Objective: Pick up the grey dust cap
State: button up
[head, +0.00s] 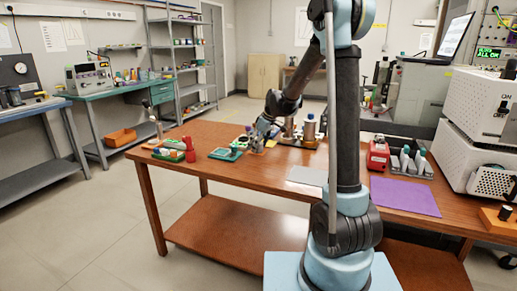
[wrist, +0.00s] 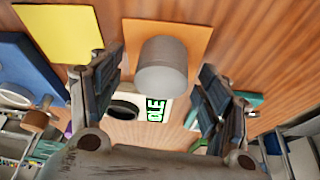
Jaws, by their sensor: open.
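A grey cylinder, which looks like the dust cap (wrist: 162,66), stands over an orange square pad (wrist: 192,37) in the wrist view. My gripper (wrist: 165,95) is open, with one finger on each side of the cap's near end and visible gaps on both sides. Whether the fingers are level with the cap is hard to tell. In the head view my gripper (head: 262,134) is low over the middle back of the wooden table (head: 255,180). The cap cannot be made out there.
A yellow square (wrist: 60,32) and a blue block (wrist: 25,75) lie left of the pad. A small display (wrist: 154,110) sits close by the cap. In the head view, metal cylinders (head: 309,128) stand right of my gripper and a green tray (head: 226,154) left.

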jog(key=shift+c, duration=0.6)
jog(key=c, duration=0.9)
jog(key=shift+c, duration=0.2)
jog(key=shift+r, duration=0.15)
